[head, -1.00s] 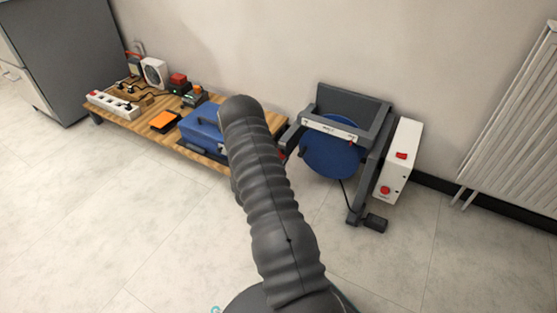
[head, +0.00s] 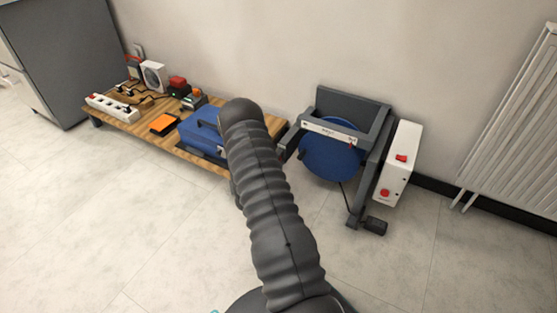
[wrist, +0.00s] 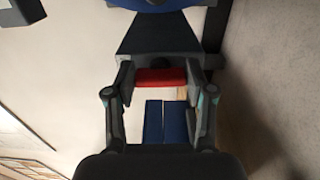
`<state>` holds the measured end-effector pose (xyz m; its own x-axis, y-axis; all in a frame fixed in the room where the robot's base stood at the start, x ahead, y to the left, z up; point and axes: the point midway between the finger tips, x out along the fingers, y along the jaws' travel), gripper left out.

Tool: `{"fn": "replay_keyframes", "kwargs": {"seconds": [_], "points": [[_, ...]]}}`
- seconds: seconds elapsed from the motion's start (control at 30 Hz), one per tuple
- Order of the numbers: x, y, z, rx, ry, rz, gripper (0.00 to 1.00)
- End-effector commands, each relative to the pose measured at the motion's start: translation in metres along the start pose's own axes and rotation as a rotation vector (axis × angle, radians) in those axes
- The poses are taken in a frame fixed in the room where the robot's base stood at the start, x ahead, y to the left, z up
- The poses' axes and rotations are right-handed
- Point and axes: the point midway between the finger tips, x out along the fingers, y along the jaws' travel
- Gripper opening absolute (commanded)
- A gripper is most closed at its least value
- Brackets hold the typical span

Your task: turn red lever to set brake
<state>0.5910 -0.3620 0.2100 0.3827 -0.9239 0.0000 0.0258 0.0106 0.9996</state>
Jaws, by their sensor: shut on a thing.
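In the wrist view, the red lever (wrist: 160,77) lies crosswise between the two fingers of my gripper (wrist: 160,80), which is shut on it. A dark grey tapered part (wrist: 158,36) is right behind the lever. In the head view, my arm hides the gripper and most of the area around the lever. The grey machine frame (head: 352,103) with a blue disc (head: 330,158) and a white labelled strip (head: 330,131) stands just right of my arm, against the wall.
A low wooden platform (head: 206,160) left of my arm carries a blue case (head: 200,130), an orange-topped box (head: 164,124) and a power strip (head: 112,108). A white box with red buttons (head: 401,170) and a radiator (head: 515,120) are at right. The front floor is clear.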

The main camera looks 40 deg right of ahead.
Motion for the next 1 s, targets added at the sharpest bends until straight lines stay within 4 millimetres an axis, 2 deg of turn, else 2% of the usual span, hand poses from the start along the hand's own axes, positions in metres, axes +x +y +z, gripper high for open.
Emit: {"fn": "replay_keyframes", "kwargs": {"seconds": [0.6,0.63,0.7,0.73,1.0], "points": [[0.0004,-0.0004,0.0004,0.045,-0.001,0.0,0.19],[0.0004,-0.0004,0.0004,0.045,-0.001,0.0,0.56],[0.0004,-0.0004,0.0004,0.045,-0.001,0.0,0.74],[0.0003,-0.0004,0.0004,0.044,-0.001,0.0,0.79],[0.0,-0.0003,0.0001,0.044,-0.001,0.0,0.79]]}}
